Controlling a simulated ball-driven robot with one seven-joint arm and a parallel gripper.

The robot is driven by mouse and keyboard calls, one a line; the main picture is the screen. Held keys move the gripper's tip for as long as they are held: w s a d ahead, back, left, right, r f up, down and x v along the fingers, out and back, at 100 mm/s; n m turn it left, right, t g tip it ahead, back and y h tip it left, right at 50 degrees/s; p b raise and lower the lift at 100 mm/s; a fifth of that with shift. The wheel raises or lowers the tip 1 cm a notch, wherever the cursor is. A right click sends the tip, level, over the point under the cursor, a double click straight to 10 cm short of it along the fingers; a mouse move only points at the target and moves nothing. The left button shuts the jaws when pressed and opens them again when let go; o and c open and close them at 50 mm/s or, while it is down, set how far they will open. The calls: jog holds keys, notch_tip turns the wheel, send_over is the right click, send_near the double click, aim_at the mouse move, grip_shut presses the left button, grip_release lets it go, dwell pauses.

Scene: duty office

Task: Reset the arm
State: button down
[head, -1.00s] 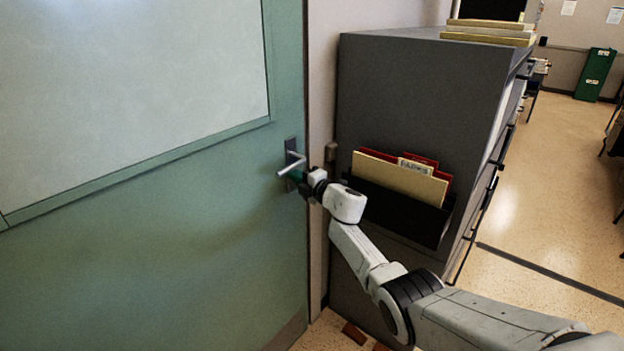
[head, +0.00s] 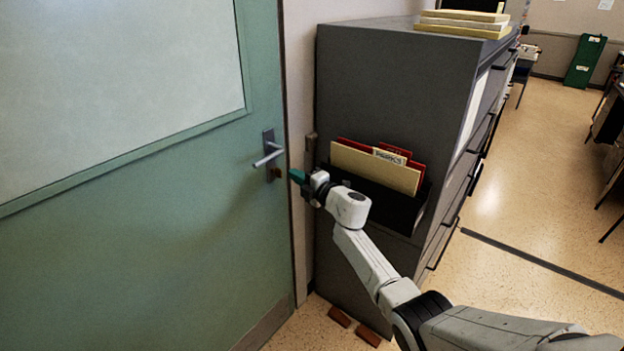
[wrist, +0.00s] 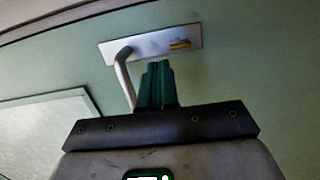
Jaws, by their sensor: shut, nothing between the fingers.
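My gripper (head: 297,176) has green fingers that are shut and empty. In the head view it is just right of the door handle (head: 268,158), with a gap between them. My white arm reaches up from the lower right. The handle is a silver lever on a plate, on a green door (head: 150,220) that looks closed. In the wrist view my gripper (wrist: 157,68) points at the handle plate (wrist: 150,45), with the lever (wrist: 123,78) to its left. A small brass piece (wrist: 180,44) sits on the plate.
A dark grey filing cabinet (head: 385,85) stands right of the door, close to my arm. A black side holder (head: 385,205) on it carries folders (head: 370,165). Brown wedges (head: 340,317) lie on the floor at its foot. Open floor (head: 520,210) extends at the right.

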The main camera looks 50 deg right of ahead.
jog(key=s+p, duration=0.1)
jog(key=s, duration=0.4)
jog(key=shift+a, duration=0.1)
jog(key=s+a+f+m+g+h, duration=0.2)
jog(key=s+a+f+m+g, duration=0.4)
jog(key=a+m, duration=0.25)
jog(key=s+a+f+m+g+h, duration=0.2)
jog(key=s+a+f+m+g, duration=0.2)
jog(key=s+a+f+m, duration=0.4)
jog(key=s+a+f+g+y, duration=0.1)
jog(key=s+a+g+y, duration=0.2)
jog(key=s+a, duration=0.5)
jog(key=s+a+g+y, duration=0.3)
jog(key=s+a, duration=0.5)
jog(key=s, duration=0.6)
jog(key=shift+a+f+g+y, duration=0.15)
jog(key=shift+f+g+y, duration=0.15)
jog(key=shift+f+g, duration=0.1)
